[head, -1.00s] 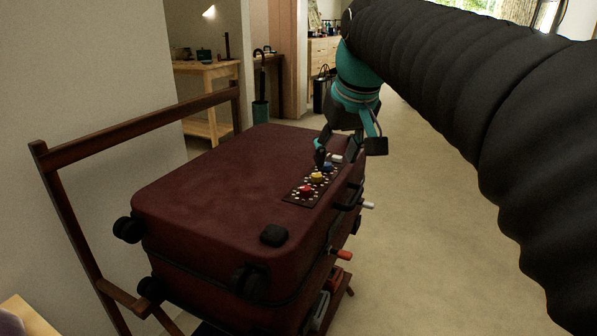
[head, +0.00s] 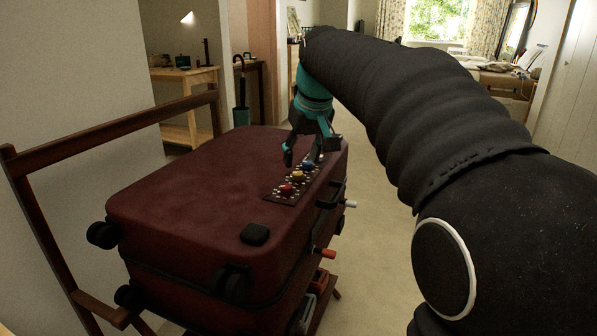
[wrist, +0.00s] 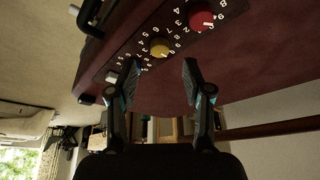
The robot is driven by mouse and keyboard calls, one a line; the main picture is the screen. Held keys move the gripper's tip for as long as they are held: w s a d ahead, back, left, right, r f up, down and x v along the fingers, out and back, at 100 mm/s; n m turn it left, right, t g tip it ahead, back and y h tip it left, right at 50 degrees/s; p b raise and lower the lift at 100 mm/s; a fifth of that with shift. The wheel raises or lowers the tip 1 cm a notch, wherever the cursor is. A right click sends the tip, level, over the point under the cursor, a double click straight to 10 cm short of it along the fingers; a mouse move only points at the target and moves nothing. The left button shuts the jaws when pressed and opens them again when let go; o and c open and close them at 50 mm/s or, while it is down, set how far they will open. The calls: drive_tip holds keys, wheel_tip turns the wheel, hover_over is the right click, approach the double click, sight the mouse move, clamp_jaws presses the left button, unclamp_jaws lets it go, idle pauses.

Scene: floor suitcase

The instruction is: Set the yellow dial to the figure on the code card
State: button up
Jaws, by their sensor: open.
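The yellow dial (head: 298,175) sits on the dark number panel (head: 280,197) on top of the red suitcase, between the red dial (head: 287,189) and the blue dial (head: 308,165). In the wrist view the yellow dial (wrist: 159,48) shows at the upper middle, ringed by white figures; its setting is too small to tell. My gripper (head: 302,162) is open and empty above the panel near the blue dial. In the wrist view its fingertips (wrist: 163,78) stand apart, below the yellow dial in the picture. I cannot make out a code card.
The maroon suitcase (head: 190,185) lies on a dark wooden rack (head: 110,130). Open carpet (head: 375,240) lies to the right.

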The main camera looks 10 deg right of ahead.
sight(298, 173)
drive_tip(key=shift+x, duration=2.25)
clamp_jaws()
